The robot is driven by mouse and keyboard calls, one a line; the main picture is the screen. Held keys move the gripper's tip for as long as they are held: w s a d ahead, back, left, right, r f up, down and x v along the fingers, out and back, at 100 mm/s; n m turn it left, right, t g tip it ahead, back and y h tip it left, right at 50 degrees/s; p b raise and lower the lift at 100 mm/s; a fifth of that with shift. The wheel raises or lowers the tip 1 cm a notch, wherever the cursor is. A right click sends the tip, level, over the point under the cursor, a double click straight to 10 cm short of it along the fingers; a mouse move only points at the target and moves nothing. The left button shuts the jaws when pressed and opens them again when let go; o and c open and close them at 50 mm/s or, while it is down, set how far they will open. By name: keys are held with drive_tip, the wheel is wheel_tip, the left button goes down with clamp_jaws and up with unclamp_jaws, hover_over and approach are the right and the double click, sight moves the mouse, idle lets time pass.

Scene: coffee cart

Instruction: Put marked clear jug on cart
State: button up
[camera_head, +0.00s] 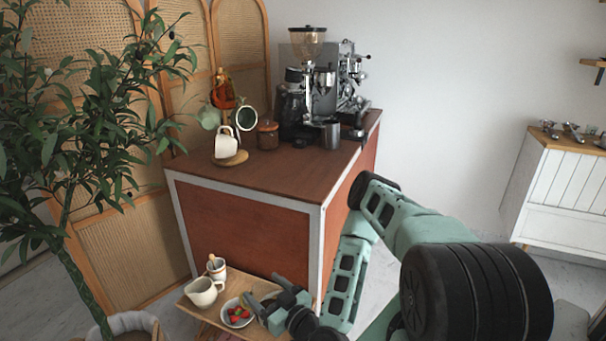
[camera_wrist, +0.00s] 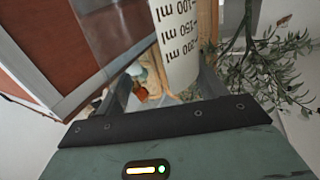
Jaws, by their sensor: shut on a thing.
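The marked clear jug (camera_wrist: 177,42) shows in the wrist view as see-through walls and a white strip with ml marks, between my fingers. My gripper (camera_wrist: 163,82) is shut on it. In the head view my gripper (camera_head: 263,292) is low, in front of the cart and over the right side of a small wooden table; I cannot make out the clear jug there. The coffee cart (camera_head: 262,178) has a brown top, red panels and pale metal edges, and its top is above my gripper's level.
On the cart stand a grinder (camera_head: 305,85), an espresso machine, a steel cup (camera_head: 332,135), a brown jar (camera_head: 268,135) and a white mug (camera_head: 226,146). Its front top is clear. The small table (camera_head: 245,280) holds a cream pitcher (camera_head: 204,292), a cup and a strawberry bowl (camera_head: 237,314). A plant (camera_head: 85,140) is left.

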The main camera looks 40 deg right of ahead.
drive_tip(key=shift+w+r, duration=0.15)
drive_tip(key=shift+r, duration=0.05)
